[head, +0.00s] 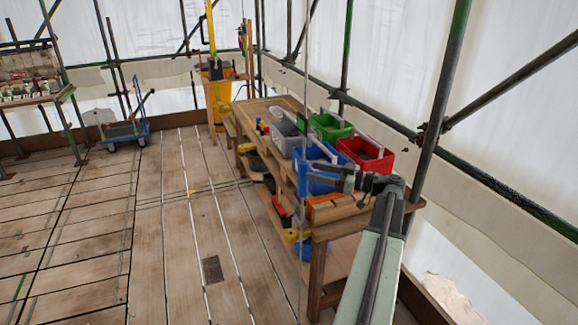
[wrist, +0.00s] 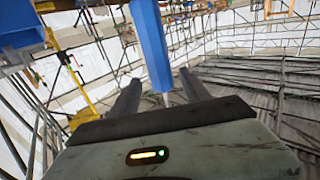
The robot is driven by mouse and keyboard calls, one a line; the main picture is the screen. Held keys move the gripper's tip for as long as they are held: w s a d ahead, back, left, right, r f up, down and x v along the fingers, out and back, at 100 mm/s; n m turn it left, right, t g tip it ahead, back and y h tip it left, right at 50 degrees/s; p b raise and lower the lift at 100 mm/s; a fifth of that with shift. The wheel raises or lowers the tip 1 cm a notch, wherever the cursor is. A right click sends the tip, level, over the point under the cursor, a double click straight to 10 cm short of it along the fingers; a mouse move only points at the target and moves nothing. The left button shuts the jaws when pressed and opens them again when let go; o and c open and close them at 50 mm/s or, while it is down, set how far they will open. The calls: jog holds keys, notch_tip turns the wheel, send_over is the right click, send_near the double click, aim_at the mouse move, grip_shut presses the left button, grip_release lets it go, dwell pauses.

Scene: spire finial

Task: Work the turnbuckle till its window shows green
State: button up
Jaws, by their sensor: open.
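A thin upright line (head: 305,70) runs down through the head view, close to my gripper (head: 340,178), which reaches left over the bench. In the wrist view, a long blue bar with a pale, narrow lower tip, which looks like the turnbuckle (wrist: 150,42), shows between the two fingers of my gripper (wrist: 161,80). The fingers are apart, and I cannot tell whether the bar is within their reach or beyond them. No window or its colour can be made out. In the head view I cannot pick out the turnbuckle against the blue crate.
A wooden bench (head: 250,108) carries a blue crate (head: 314,182), a red crate (head: 368,157), a green crate (head: 328,127) and a grey crate (head: 284,138). Scaffold poles (head: 445,90) and sheeting close off the right. A blue trolley (head: 124,132) stands back left. The plank floor left of the bench is mostly clear.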

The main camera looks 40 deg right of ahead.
jog(key=x, duration=0.8)
jog(key=shift+s, duration=0.1)
grip_shut()
jog(key=shift+s+a+n+g+y, duration=0.1)
jog(key=shift+a+n+g+y, duration=0.1)
jog(key=shift+n+g+y, duration=0.75)
jog(key=shift+s+a+n+g+y, duration=0.15)
jog(key=shift+n+g+y, duration=0.45)
jog(key=shift+y, duration=0.5)
jog(key=shift+s+a+n+g+y, duration=0.1)
jog(key=shift+a+n+g+y, duration=0.1)
jog(key=shift+n+g+y, duration=0.6)
